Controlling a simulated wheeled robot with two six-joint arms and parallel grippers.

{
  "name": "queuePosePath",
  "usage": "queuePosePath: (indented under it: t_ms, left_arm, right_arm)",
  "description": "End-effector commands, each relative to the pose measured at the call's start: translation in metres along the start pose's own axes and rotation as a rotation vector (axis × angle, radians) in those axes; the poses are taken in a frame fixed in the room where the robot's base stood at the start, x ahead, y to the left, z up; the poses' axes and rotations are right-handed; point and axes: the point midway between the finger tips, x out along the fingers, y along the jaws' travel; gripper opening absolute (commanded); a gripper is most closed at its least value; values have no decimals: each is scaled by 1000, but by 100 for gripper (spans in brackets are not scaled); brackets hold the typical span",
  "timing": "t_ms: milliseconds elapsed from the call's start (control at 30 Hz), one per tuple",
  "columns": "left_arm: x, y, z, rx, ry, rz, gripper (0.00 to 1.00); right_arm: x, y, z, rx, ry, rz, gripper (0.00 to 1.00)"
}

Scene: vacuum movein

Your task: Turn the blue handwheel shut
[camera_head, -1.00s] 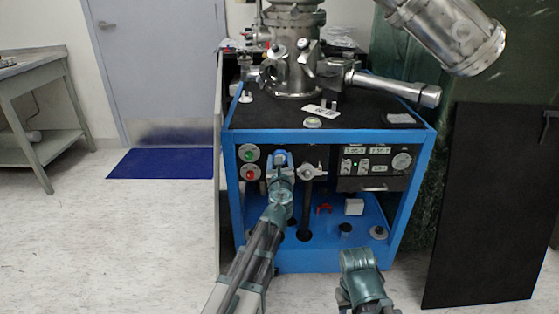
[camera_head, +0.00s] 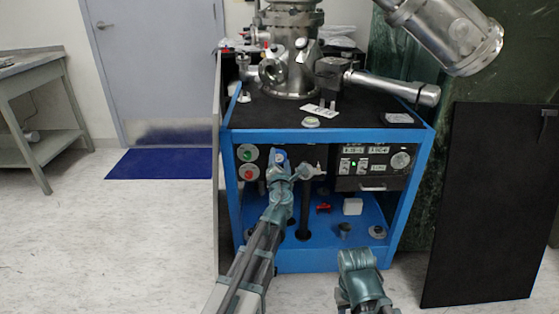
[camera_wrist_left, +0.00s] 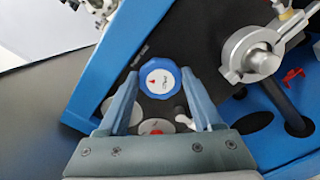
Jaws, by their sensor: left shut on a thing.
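The blue handwheel (camera_wrist_left: 159,78) has a white round face with a small red mark. In the left wrist view it sits between the two fingers of my left gripper (camera_wrist_left: 160,82), which is shut on its rim. In the head view the handwheel (camera_head: 280,155) shows as a bit of blue at the front of the blue-framed cabinet (camera_head: 330,131), mostly hidden by my left gripper (camera_head: 281,166). My right gripper (camera_head: 356,260) hangs low in front of the cabinet, apart from it; its jaws cannot be made out.
A grey metal valve (camera_wrist_left: 253,58) is close to the right of the handwheel. Green (camera_head: 247,155) and red (camera_head: 247,174) buttons are to its left in the head view. A gauge panel (camera_head: 372,167) is farther right. Steel vacuum parts (camera_head: 293,60) stand on top.

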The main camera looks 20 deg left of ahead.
Motion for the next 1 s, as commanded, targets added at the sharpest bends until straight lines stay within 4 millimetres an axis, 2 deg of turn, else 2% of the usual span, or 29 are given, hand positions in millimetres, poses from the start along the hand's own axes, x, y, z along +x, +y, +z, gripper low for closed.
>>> queuePosePath:
  t_ms: [500,1000]
  left_arm:
    - [-3,-2,-1,402,0,-1,11]
    - [-3,-3,-2,542,1,-1,11]
  right_arm:
    - [2,0,0,0,0,0,42]
    - [3,0,0,1,0,0,42]
